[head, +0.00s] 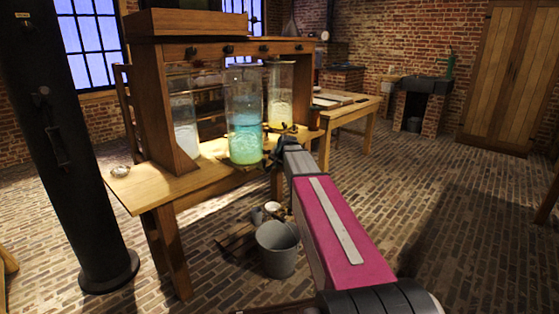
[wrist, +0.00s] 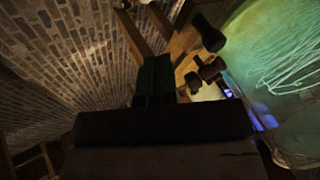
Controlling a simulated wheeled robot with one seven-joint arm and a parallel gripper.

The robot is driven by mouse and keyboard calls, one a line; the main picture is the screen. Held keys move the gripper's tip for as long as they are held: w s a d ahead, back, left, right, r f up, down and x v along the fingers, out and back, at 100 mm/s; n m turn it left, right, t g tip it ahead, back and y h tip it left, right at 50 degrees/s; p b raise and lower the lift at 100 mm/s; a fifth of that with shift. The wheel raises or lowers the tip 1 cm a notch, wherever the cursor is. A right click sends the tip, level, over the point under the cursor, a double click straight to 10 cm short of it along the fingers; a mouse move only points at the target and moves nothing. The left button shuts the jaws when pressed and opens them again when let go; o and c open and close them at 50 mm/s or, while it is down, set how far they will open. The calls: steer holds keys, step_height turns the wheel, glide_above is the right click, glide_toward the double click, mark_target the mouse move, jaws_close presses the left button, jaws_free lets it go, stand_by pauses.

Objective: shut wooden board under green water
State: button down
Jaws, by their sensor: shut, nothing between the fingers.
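The green liquid (wrist: 275,60) also fills the right of the wrist view, close to my gripper. Under the jar, a wooden edge (head: 248,167) shows at the bench front; I cannot tell how far the board sticks out. My gripper (head: 281,145) is just right of the jar's lower part, at the bench's front edge. In the wrist view my gripper (wrist: 155,78) is dark, shut and empty. Whether it touches the board cannot be seen.
Other glass jars (head: 184,120) (head: 280,95) stand on both sides under a wooden frame (head: 170,100). Dark knobs (wrist: 207,34) lie near my fingers in the wrist view. A metal bucket (head: 277,250) stands on the brick floor below. The floor at right is clear.

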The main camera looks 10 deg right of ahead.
steer(key=shift+w+a+f, duration=0.2)
steer(key=shift+w+a, duration=0.65)
steer(key=shift+w+a+f, duration=0.2)
steer(key=shift+w+a, duration=0.6)
steer(key=shift+w, duration=0.05)
steer(key=shift+w+a, duration=0.1)
steer(key=w+a, duration=0.5)
steer(key=w, duration=0.2)
steer(key=w+a, duration=0.5)
steer(key=w, duration=0.2)
steer(key=w+a, duration=0.5)
steer(key=w, duration=0.2)
steer(key=shift+a, duration=0.1)
steer(key=shift+w, duration=0.1)
